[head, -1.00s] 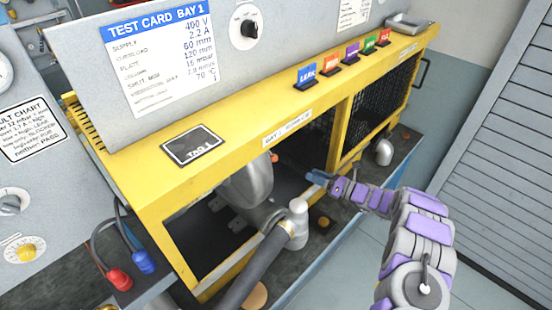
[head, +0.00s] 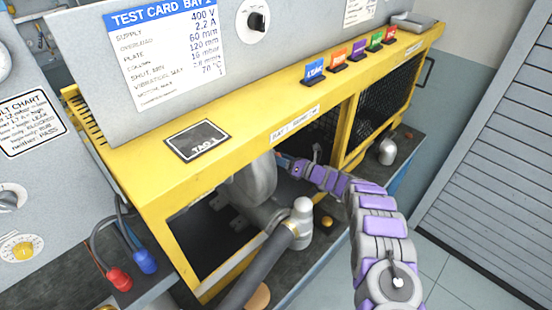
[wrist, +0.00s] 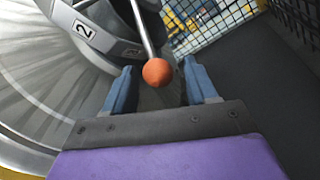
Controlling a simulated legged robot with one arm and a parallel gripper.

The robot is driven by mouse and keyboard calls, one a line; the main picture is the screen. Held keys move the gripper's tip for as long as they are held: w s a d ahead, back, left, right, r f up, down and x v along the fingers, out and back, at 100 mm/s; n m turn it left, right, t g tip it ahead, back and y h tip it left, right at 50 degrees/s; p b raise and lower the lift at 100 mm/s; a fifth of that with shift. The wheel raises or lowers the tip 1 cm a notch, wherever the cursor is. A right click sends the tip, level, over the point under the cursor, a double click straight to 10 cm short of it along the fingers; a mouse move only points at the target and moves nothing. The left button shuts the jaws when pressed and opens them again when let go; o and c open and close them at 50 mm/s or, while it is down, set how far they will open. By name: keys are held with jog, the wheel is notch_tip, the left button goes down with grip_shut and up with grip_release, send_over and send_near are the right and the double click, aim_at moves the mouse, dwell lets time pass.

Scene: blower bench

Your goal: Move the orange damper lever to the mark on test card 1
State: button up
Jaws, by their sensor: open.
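The orange ball knob of the damper lever (wrist: 157,72) shows in the wrist view, on a thin metal rod that runs up from it. It sits between the two blue fingers of my gripper (wrist: 160,88), which are open and apart from it on both sides. In the head view my gripper (head: 281,160) is inside the bay opening beside the grey blower housing (head: 252,182) and hides the knob. Test card 1 (head: 165,55) stands above the bay.
The yellow frame (head: 230,137) borders the bay above my arm. Black mesh (wrist: 210,20) lies beyond the knob in the wrist view. A grey hose and pale fitting (head: 302,215) stand in front of the housing. Several coloured tags, including a blue one (head: 314,72), stand on the top ledge.

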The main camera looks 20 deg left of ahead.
jog(key=shift+w+a, duration=0.15)
jog(key=shift+a, duration=0.5)
jog(key=shift+r, duration=0.1)
jog(key=shift+d, duration=0.1)
jog(key=shift+c, duration=0.4)
jog(key=shift+a, duration=0.3)
jog(key=c, duration=0.4)
jog(key=shift+d, duration=0.15)
grip_shut()
